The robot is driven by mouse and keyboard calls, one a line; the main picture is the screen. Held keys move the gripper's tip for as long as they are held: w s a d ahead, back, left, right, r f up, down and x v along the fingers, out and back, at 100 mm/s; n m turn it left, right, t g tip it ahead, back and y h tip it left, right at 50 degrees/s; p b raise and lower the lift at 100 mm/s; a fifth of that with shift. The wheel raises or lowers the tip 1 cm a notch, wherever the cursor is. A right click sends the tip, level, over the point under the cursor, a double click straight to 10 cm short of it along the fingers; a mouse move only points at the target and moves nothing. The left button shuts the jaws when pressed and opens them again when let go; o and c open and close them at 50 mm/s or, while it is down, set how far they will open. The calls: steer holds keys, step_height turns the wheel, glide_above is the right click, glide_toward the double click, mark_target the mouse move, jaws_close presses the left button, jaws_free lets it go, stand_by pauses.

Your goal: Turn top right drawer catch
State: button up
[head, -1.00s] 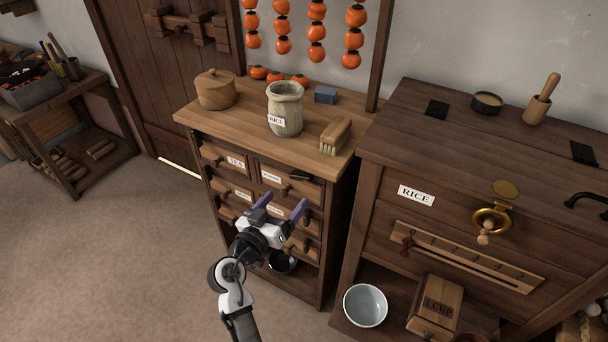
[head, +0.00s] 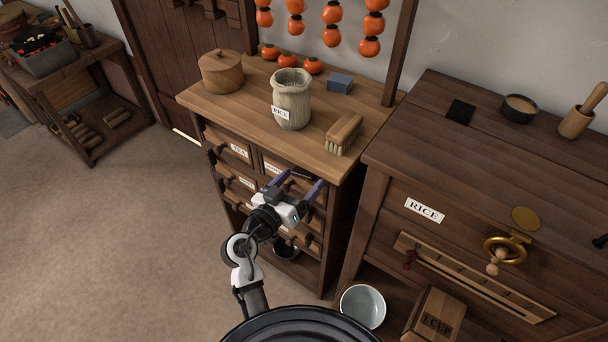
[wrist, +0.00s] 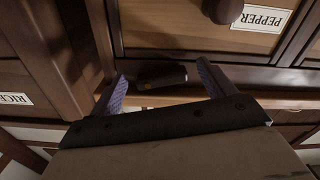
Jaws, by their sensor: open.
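The top right drawer of the small chest carries a label (head: 273,168), which reads PEPPER in the wrist view (wrist: 262,18). Its dark catch (wrist: 162,76) lies roughly lengthwise across the wrist view, near the drawer's edge. My gripper (head: 301,183) is in front of the top right drawer in the head view and hides part of it. In the wrist view my gripper (wrist: 163,76) is open, with one purple finger on each side of the catch. I cannot tell whether either finger touches it. A round drawer knob (wrist: 223,10) sits beside the label.
On the chest top (head: 232,112) stand a jar (head: 291,100), a lidded pot (head: 221,72), a brush (head: 344,133) and a blue block (head: 340,83). The larger rice chest (head: 400,165) stands close on the right. Open floor (head: 150,230) lies at the left.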

stand_by(0.3)
steer(key=c, duration=1)
steer(key=shift+s+d+f+n, duration=0.1)
steer(key=shift+d+n, duration=0.05)
steer(key=shift+n, duration=1)
steer(key=shift+s+d+f+n, duration=0.1)
steer(key=shift+n, duration=1.05)
steer(key=o, duration=1)
steer(key=shift+w, duration=0.1)
